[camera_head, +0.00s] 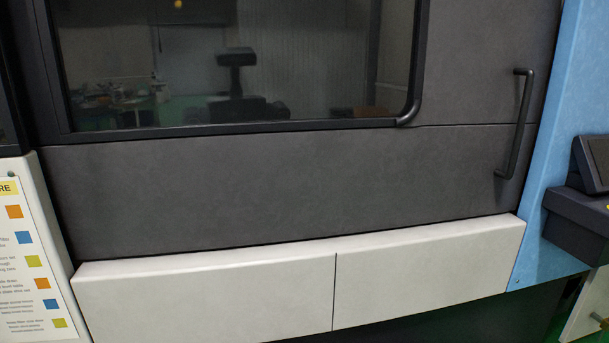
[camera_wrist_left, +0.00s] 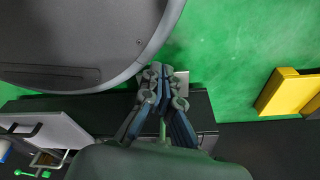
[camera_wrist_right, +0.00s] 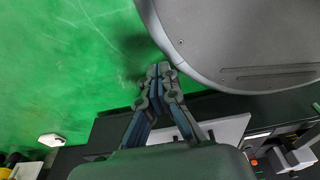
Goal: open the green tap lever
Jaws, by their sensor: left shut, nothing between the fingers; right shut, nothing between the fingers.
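Small bright green parts (camera_wrist_left: 45,174) show at the lower left corner of the left wrist view, below a grey pipe-like fitting. They are too small for me to tell whether they are the green tap lever. No tap lever can be made out in the head view. My left gripper (camera_wrist_left: 158,72) is shut and empty, pointing over the floor beside my round grey base. My right gripper (camera_wrist_right: 158,70) is shut and empty, also over the floor beside the base. Both grippers are apart from the green parts, and neither shows in the head view.
A dark grey machine front with a window and a black door handle (camera_head: 518,125) fills the head view. Pale lower panels (camera_head: 210,290) run below it. A blue side panel (camera_head: 570,90) and dark console (camera_head: 580,220) stand right. A yellow object (camera_wrist_left: 285,92) lies on the green floor.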

